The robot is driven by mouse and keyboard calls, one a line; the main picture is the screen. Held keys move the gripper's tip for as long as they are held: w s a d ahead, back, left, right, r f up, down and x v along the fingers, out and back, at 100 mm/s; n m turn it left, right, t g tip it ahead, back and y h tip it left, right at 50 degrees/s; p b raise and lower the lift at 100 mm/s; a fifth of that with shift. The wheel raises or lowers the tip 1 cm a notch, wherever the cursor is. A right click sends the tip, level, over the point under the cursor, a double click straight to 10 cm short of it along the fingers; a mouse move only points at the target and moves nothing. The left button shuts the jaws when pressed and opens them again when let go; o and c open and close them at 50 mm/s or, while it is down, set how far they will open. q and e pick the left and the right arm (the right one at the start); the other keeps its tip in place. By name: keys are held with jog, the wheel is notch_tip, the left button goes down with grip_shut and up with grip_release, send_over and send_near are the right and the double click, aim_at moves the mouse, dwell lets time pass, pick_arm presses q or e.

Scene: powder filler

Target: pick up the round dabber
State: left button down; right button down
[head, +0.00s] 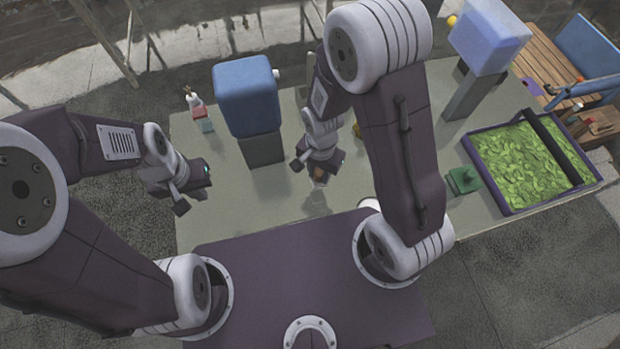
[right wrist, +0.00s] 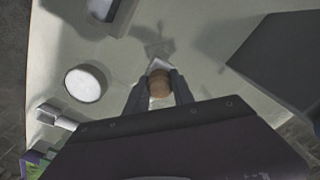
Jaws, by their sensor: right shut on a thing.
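The round dabber (right wrist: 159,86) has a brown rounded top. In the right wrist view it sits between the two fingers of my right gripper (right wrist: 158,92), which is shut on it. A pale part shows just beyond the brown top. In the head view the dabber (head: 319,173) is a small orange-brown patch under my right gripper (head: 318,182), mostly hidden by it. A shadow lies on the table ahead of it, apart from the fingers. My left gripper (head: 190,190) is over the table's left side; its fingers are not clear.
A blue box machine (head: 246,95) stands left of my right gripper, another (head: 490,35) at back right. A white round dish (right wrist: 83,84) is nearby. A green block (head: 462,180) and purple tray (head: 507,207) of green pieces are right. Pale table (head: 290,215) is clear in front.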

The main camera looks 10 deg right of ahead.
jog(key=s+d+r, duration=0.1)
jog(key=d+r, duration=0.4)
jog(key=d, duration=0.4)
jog(key=shift+s+r+b, duration=0.25)
jog(key=shift+s+b, duration=0.05)
jog(key=shift+s, duration=0.05)
jog(key=c, duration=1.8)
grip_release()
grip_shut()
